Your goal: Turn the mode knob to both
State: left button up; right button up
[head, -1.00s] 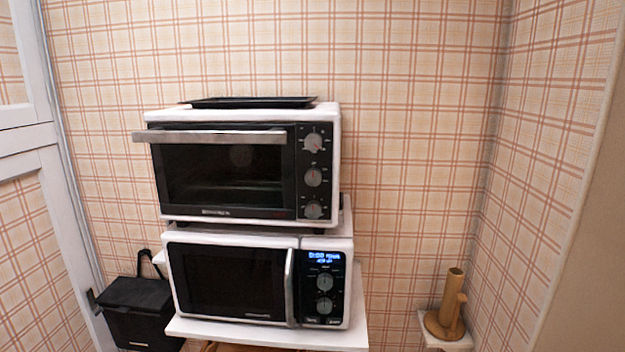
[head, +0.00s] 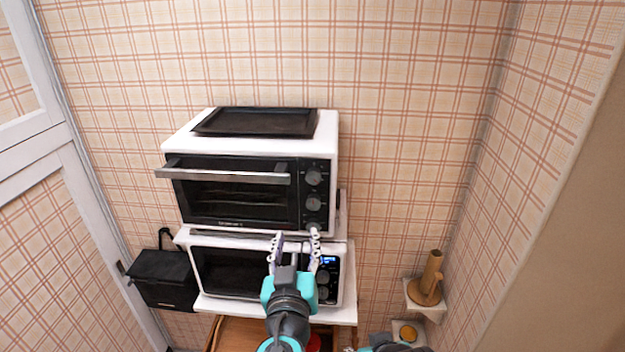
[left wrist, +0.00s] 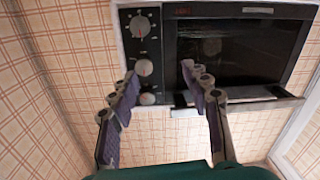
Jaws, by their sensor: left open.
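The white toaster oven (head: 327,150) stands on top of the microwave. Its black panel has a column of knobs on the right: top knob (head: 313,177), middle knob (head: 313,203) and a lowest one behind a fingertip. The left wrist view shows the oven upside down, with the lowest knob (left wrist: 140,27), middle knob (left wrist: 144,67) and top knob (left wrist: 148,99). The labels are too small to read, so I cannot tell which is the mode knob. My left gripper (head: 296,240) is open and empty before the oven's lower right. My right gripper's fingers do not show.
The microwave (head: 230,270) stands on a white shelf (head: 335,313), partly hidden by my left arm. A dark tray (head: 255,121) lies on the oven. The oven's door is shut and its handle (head: 225,176) sticks out. A black bin (head: 163,278) is left; a wooden holder (head: 428,280) is right.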

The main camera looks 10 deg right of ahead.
aim_at(313, 205)
pick_arm(q)
jog(key=shift+h, duration=0.5)
jog(key=w+d, duration=0.1)
jog(key=w, duration=0.1)
jog(key=w+d+r, duration=0.1)
jog(key=w+d, duration=0.2)
jog(key=w, duration=0.2)
jog(key=shift+d+r+b, duration=0.15)
jog(key=shift+r+b, duration=0.25)
grip_shut()
